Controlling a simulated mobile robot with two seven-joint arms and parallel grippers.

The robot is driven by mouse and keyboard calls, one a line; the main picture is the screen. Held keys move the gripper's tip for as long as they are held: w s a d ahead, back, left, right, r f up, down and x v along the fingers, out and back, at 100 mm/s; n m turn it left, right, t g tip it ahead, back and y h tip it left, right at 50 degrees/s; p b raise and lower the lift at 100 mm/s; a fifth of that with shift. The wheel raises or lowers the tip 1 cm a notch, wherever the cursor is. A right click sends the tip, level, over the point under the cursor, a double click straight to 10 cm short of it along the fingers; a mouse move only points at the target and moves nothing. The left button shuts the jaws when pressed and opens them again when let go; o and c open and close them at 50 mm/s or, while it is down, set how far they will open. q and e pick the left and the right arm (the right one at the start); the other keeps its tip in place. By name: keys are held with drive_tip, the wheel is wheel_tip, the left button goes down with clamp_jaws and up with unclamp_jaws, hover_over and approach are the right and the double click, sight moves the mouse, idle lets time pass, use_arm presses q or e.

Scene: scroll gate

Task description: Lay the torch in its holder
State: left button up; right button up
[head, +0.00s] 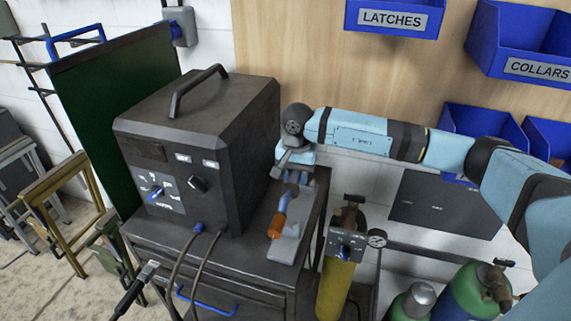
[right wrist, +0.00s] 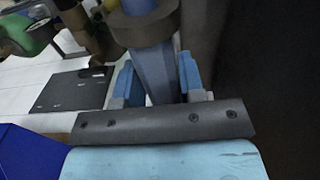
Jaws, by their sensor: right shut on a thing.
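The torch (head: 282,212) has a blue body and an orange end that points down. My right gripper (head: 291,183) is shut on it above the right side of the dark cart. In the right wrist view the torch's blue body (right wrist: 154,72) passes between the two blue fingers of the gripper (right wrist: 157,85), with a dark collar beyond them. A grey bracket (head: 288,246), which looks like the holder, sits on the cart top just below and beside the orange end. I cannot tell whether the two touch. My left gripper is not in view.
A dark welding machine (head: 200,150) with a top handle stands on the cart (head: 160,245), close left of my right gripper. Cables hang at its front. A yellow cylinder (head: 335,285) with a gauge stands right of the cart. Blue bins (head: 395,17) hang on the wall above.

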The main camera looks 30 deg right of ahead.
drive_tip(key=shift+w+d+f, duration=0.1)
drive_tip(key=shift+w+d, duration=0.1)
drive_tip(key=shift+d, duration=0.1)
drive_tip(key=shift+f+m, duration=0.1)
drive_tip(key=shift+m, duration=0.2)
drive_tip(key=shift+s+f, duration=0.1)
drive_tip(key=shift+f, duration=0.05)
drive_tip(key=shift+s+f+b, duration=0.2)
drive_tip(key=shift+f+b, duration=0.2)
drive_tip(key=shift+f, duration=0.2)
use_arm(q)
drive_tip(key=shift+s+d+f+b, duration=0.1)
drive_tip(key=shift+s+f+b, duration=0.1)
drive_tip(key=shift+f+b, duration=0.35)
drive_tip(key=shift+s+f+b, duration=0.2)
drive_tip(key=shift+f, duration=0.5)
use_arm(e)
drive_tip(key=shift+w+f, duration=0.1)
drive_tip(key=shift+f, duration=2.2)
use_arm(q)
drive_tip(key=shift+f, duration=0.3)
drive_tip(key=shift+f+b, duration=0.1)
drive_tip(key=shift+b, duration=0.3)
use_arm(e)
drive_tip(key=shift+f, duration=0.15)
